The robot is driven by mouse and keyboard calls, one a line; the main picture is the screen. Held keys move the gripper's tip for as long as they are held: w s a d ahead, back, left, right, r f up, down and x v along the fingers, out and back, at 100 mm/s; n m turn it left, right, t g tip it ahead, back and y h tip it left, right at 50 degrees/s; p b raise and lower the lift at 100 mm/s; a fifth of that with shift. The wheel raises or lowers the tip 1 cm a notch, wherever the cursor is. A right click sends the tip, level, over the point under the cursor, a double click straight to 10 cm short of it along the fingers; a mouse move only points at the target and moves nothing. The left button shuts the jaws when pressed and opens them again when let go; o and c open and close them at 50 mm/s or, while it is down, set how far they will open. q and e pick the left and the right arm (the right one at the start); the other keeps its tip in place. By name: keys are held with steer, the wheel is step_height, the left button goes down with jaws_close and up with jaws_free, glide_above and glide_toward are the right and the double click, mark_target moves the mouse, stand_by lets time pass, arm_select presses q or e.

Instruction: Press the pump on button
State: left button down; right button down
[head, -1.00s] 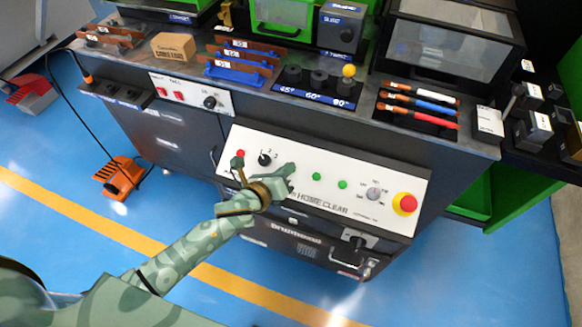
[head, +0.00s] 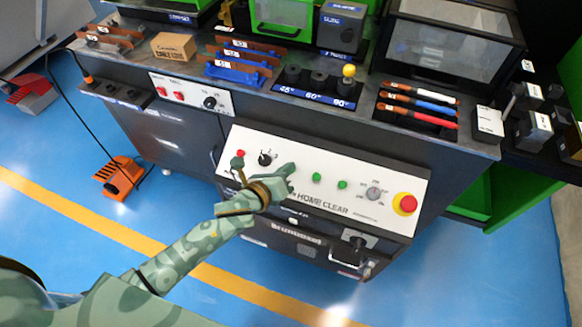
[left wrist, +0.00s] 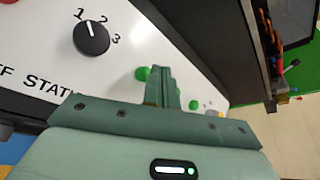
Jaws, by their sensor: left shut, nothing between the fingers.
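The white control panel (head: 385,215) is on the sloped front of the dark bench. Two green buttons (head: 316,177) (head: 342,184) show on it in the head view. My left gripper (head: 290,169) is shut and empty, in front of the panel left of these buttons. In the left wrist view its fingers (left wrist: 160,84) point at the panel and partly cover a green button (left wrist: 142,73). Another green button (left wrist: 193,105) shows to their right. I cannot read which is the pump on button, nor tell whether the fingertips touch one. My right gripper is out of view.
A black selector knob marked 1, 2, 3 (head: 265,159) and a red light (head: 240,153) are left of the gripper. A grey knob (head: 373,194) and a red emergency stop (head: 405,204) are at the right. An orange foot pedal (head: 120,177) stands on the floor.

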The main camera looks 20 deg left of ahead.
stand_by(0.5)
arm_select(q)
steer(key=shift+w+f, duration=0.2)
steer(key=shift+f, duration=0.2)
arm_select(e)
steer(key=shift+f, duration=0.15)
